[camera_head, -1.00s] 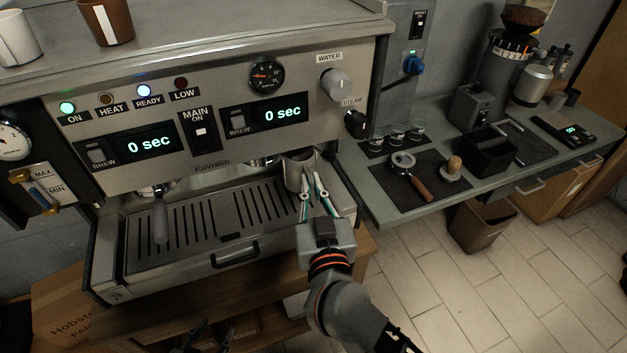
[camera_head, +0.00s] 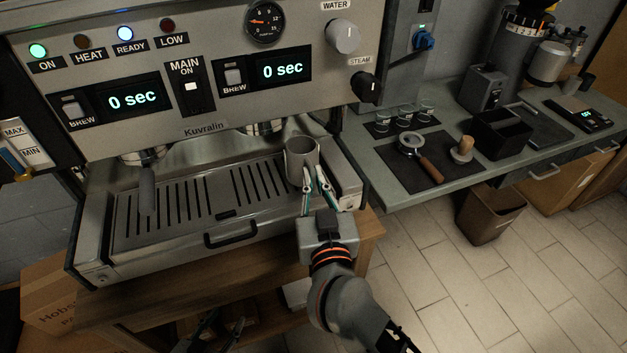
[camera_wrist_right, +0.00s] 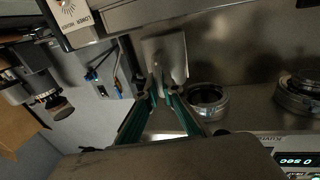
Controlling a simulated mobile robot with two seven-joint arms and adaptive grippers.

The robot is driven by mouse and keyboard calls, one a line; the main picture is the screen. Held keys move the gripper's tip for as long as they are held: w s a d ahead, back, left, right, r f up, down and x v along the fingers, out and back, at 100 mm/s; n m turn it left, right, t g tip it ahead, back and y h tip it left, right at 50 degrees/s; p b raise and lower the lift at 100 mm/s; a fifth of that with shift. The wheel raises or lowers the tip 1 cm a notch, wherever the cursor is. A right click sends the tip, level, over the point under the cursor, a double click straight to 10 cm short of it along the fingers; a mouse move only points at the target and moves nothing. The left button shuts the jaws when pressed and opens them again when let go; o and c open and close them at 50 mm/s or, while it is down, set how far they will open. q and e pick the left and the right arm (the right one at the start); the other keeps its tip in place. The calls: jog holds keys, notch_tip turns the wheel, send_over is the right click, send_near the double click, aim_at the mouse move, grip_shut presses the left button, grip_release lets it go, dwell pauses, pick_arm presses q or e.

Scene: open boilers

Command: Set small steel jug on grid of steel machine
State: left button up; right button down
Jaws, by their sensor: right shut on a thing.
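The small steel jug (camera_head: 302,160) is upright at the right end of the grid (camera_head: 190,205) of the steel machine (camera_head: 215,75). My right gripper (camera_head: 313,182) is shut on the jug from the front. In the right wrist view the jug (camera_wrist_right: 165,60) shows between the fingertips (camera_wrist_right: 160,84). I cannot tell whether the jug's base touches the grid. Dark shapes at the bottom edge of the head view look like part of my left gripper (camera_head: 215,328); its fingers are too dark to read.
The grid's middle is clear. The steam knob (camera_head: 365,86) is above and right of the jug. A side counter holds small glasses, a portafilter (camera_head: 412,146) and a tamper (camera_head: 462,150).

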jog(key=shift+f+b, duration=0.3)
jog(key=shift+f, duration=0.1)
pick_arm(q)
jog(key=shift+s+a+f, duration=0.1)
jog(key=shift+s+f, duration=0.1)
jog(key=shift+f, duration=0.35)
jog(key=shift+s+a+f, duration=0.1)
jog(key=shift+s+f, duration=0.05)
jog(key=shift+f, duration=0.35)
pick_arm(e)
jog(key=shift+f, duration=0.5)
jog(key=c, duration=2.1)
grip_release()
jog(key=shift+c, duration=0.2)
jog(key=s+d, duration=0.1)
jog(key=s, duration=1.1)
jog(key=shift+d, duration=0.2)
